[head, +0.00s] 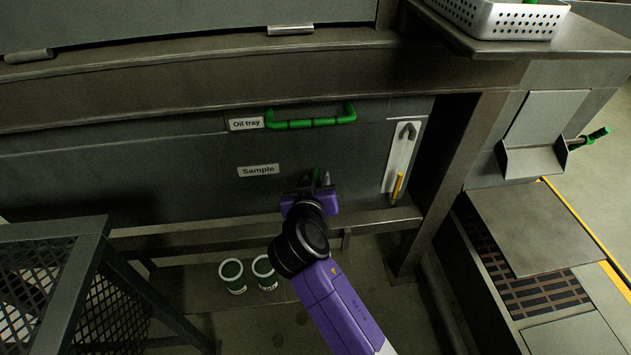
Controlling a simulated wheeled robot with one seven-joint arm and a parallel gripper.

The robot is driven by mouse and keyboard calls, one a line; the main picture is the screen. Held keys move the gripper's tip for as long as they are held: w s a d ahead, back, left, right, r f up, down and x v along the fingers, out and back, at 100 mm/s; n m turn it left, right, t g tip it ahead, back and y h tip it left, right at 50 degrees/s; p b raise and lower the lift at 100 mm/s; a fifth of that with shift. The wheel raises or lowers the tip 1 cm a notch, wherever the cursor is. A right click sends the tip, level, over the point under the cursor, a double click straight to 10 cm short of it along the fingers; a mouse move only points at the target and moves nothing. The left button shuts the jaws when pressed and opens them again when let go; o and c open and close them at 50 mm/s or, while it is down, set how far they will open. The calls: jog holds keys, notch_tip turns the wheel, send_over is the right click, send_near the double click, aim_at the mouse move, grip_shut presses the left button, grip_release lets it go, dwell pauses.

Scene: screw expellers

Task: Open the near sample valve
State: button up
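The label "Sample" (258,170) is on the dark grey machine panel. A small green part (317,175), probably the sample valve's handle, shows just right of and below this label. My gripper (316,181) is at this green part, with a fingertip seen on its right and a darker finger on its left. The gripper body hides most of the valve. I cannot tell whether the fingers touch the green part or are closed on it.
A green handle (312,121) labelled "Oil tray" is above. A white plate (402,158) with a yellow-handled tool (397,188) hangs to the right. A mesh-sided frame (75,260) stands at lower left, a steel post (455,180) at right.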

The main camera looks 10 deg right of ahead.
grip_shut()
jog(key=shift+r+p, duration=0.1)
jog(key=shift+p, duration=0.25)
jog(key=shift+d+r+n+y+p, duration=0.1)
jog(key=shift+n+y+p, duration=0.2)
jog(key=shift+p, duration=0.25)
jog(key=shift+f+n+y+p, duration=0.2)
jog(key=shift+n+y+p, duration=0.4)
jog(key=shift+y+p, duration=0.15)
jog(key=shift+o, duration=1.1)
grip_release()
